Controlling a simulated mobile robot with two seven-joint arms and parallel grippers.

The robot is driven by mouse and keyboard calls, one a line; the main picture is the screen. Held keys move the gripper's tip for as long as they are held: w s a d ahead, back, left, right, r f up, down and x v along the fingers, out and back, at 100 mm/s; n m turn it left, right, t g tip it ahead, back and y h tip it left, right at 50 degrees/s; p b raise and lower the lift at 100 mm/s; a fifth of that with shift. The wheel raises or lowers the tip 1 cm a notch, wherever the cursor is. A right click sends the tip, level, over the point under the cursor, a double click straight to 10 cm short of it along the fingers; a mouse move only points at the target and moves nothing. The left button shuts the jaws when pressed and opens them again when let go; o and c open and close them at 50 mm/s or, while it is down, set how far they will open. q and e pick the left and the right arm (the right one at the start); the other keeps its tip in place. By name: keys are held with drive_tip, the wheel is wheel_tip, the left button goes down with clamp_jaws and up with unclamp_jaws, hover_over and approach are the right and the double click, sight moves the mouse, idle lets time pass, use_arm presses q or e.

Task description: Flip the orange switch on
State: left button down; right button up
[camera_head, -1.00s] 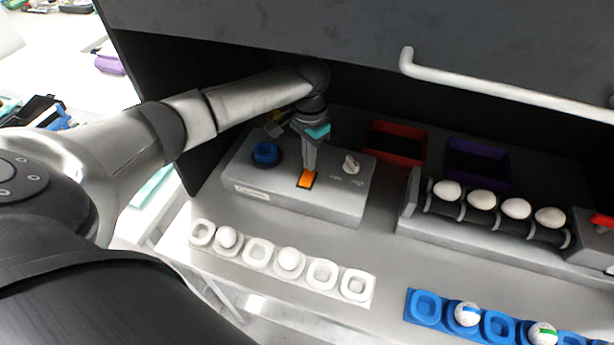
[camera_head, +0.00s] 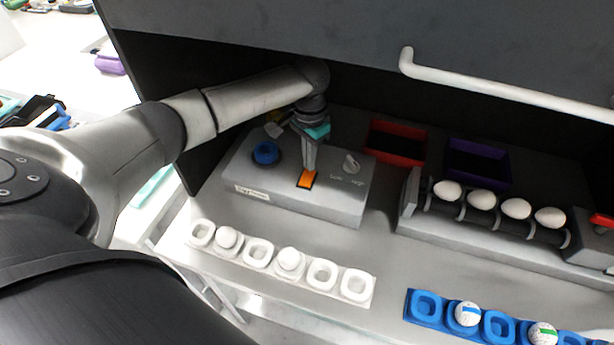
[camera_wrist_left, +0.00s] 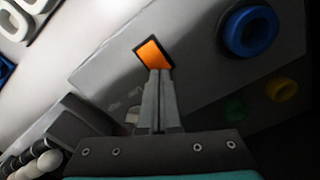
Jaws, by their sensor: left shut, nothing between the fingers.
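The orange switch (camera_head: 307,180) sits in a dark frame on top of a grey control box (camera_head: 300,208). It also shows in the left wrist view (camera_wrist_left: 152,52). My left gripper (camera_head: 309,170) is shut and empty, pointing down. Its fingertips (camera_wrist_left: 158,72) are at the edge of the switch, on the side toward the back of the box. I cannot tell whether they press on it. The fingers hide a little of the switch's far edge. My right gripper is not in view.
The box also carries a blue button (camera_head: 266,152) and a white knob (camera_head: 351,164). A white egg tray (camera_head: 257,252) and a blue egg tray (camera_head: 424,305) lie in front. Eggs sit on a roller rack (camera_head: 410,190) at right. A hood with a handle (camera_head: 500,92) hangs above.

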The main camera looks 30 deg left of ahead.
sight(309, 173)
use_arm(q)
drive_tip(key=shift+f+b, duration=0.35)
drive_tip(key=shift+f, duration=0.65)
idle(0.6)
drive_tip(key=shift+r, duration=0.1)
wheel_tip(309, 173, up, 7)
drive_tip(key=p, duration=0.9)
idle(0.3)
drive_tip(key=shift+s, duration=0.1)
